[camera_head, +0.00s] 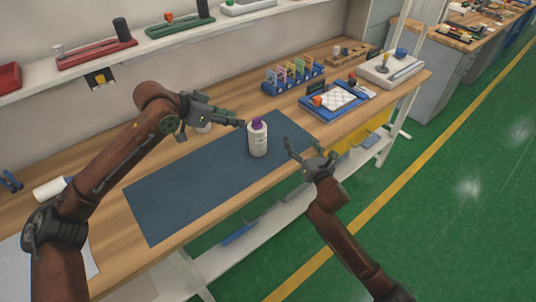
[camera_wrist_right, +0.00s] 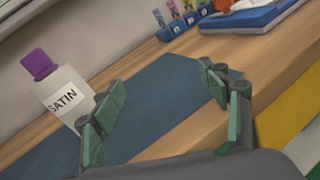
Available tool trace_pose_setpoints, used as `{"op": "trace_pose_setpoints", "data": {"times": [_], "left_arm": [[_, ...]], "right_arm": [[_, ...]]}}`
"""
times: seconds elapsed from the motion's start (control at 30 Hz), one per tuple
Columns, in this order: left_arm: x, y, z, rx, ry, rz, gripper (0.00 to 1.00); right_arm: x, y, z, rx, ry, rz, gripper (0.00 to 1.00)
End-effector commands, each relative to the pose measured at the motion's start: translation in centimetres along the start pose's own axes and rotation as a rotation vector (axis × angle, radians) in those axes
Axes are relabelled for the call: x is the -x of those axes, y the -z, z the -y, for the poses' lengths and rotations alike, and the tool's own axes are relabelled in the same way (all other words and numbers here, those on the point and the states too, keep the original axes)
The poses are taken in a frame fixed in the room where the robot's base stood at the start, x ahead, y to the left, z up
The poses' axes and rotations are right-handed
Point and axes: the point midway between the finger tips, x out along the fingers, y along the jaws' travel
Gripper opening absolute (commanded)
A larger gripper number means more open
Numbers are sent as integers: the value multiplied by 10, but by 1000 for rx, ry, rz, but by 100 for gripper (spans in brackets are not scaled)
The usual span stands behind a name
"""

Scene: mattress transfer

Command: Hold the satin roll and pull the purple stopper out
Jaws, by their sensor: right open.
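The satin roll (camera_head: 258,141) is a white bottle-like cylinder standing upright on the blue mat. The purple stopper (camera_head: 256,122) sits in its top. In the right wrist view the roll (camera_wrist_right: 66,98) shows its "SATIN" label, with the purple stopper (camera_wrist_right: 38,64) above it. My left gripper (camera_head: 240,123) is just left of the roll, at about stopper height; whether its fingers touch the roll or are parted is unclear. My right gripper (camera_head: 307,151) is open and empty to the right of the roll. Its parted fingers also show in the right wrist view (camera_wrist_right: 155,103).
The blue mat (camera_head: 180,195) is mostly bare. A blue rack (camera_head: 293,80) with colored items and a blue tray (camera_head: 334,102) stand behind right. A white cylinder (camera_head: 50,189) lies at left. A shelf (camera_head: 140,45) runs along the wall.

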Motion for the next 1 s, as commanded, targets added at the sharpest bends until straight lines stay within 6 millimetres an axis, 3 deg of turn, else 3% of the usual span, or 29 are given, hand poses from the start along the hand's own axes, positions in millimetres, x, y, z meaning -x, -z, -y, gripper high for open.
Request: {"op": "trace_pose_setpoints", "data": {"times": [0.03, 0.1, 0.3, 0.53, 1.0], "left_arm": [[0, 0, 0, 0, 0, 0, 29], [0, 0, 0, 0, 0, 0, 29], [0, 0, 0, 0, 0, 0, 29], [0, 0, 0, 0, 0, 0, 29], [0, 0, 0, 0, 0, 0, 29]], "right_arm": [[4, 6, -27, 42, -35, 0, 69], [10, 13, -58, 100, -74, 3, 69], [24, 23, -117, 212, -150, 20, 69], [20, 25, -135, 245, -171, 28, 69], [-41, 25, -145, 242, -171, 26, 69]]}}
